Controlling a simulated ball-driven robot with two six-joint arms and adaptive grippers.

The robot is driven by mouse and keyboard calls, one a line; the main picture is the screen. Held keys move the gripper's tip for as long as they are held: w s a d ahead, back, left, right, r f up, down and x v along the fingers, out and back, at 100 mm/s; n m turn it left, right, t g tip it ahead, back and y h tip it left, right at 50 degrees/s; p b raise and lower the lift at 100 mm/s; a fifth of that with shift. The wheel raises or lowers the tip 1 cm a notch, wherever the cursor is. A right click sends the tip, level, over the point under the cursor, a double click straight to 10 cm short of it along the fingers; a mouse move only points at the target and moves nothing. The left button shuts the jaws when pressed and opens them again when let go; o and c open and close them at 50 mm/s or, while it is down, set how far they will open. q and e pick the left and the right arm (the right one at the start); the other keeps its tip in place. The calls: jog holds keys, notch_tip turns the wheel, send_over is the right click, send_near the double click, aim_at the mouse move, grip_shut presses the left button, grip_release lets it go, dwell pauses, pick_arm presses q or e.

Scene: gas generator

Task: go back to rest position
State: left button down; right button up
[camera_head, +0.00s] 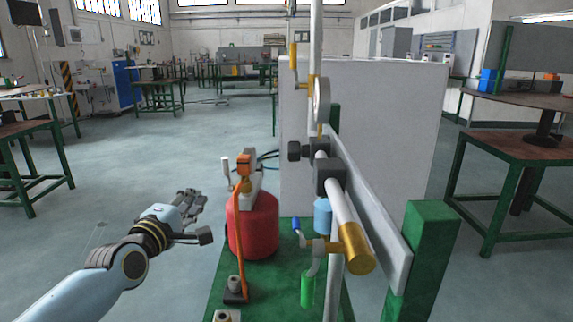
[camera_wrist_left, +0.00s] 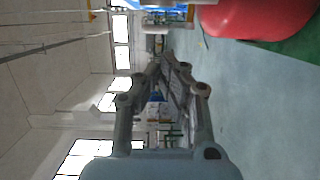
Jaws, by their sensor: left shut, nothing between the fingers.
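My left gripper (camera_head: 192,203) reaches in from the lower left, beside the gas generator stand and left of its red tank (camera_head: 253,224). Its fingers are together with nothing between them. In the left wrist view the gripper (camera_wrist_left: 168,62) shows from behind, fingers closed, against the open room. The red tank (camera_wrist_left: 262,18) also shows at the top right of that view, apart from the fingers. My right gripper is not in view.
The green stand base (camera_head: 270,290) carries an orange lever (camera_head: 240,225), a brass-ended pipe (camera_head: 350,235) and a gauge (camera_head: 321,100). A grey panel (camera_head: 390,130) stands behind. A table (camera_head: 520,147) stands at the right.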

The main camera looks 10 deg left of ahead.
pick_arm(q)
jog(key=s+d+f+m+g+h, duration=0.1)
jog(key=s+d+f+m+g, duration=0.2)
jog(key=s+m, duration=0.15)
jog(key=s+d+f+m+g, duration=0.2)
jog(key=s+m, duration=0.1)
jog(key=s, duration=0.3)
jog(key=s+d+f+m+g+h, duration=0.1)
jog(key=s+d+f+m+g, duration=0.25)
jog(key=s, duration=0.25)
jog(key=s+a+r+m+g+y, duration=0.1)
jog(key=s+m+g, duration=0.25)
jog(key=s, duration=0.65)
jog(key=s+a+r+m+g+y, duration=0.15)
jog(key=s+m, duration=0.25)
jog(key=s, duration=0.6)
jog(key=s+a+f+g, duration=0.1)
jog(key=s+a+f, duration=0.1)
jog(key=f, duration=1.1)
jog(key=s+a+f+g, duration=0.1)
jog(key=s+f, duration=0.1)
jog(key=f, duration=1.2)
jog(key=s+a+f+g, duration=0.1)
jog(key=s+f, duration=1.4)
jog(key=s, duration=0.2)
jog(key=shift+s, duration=0.3)
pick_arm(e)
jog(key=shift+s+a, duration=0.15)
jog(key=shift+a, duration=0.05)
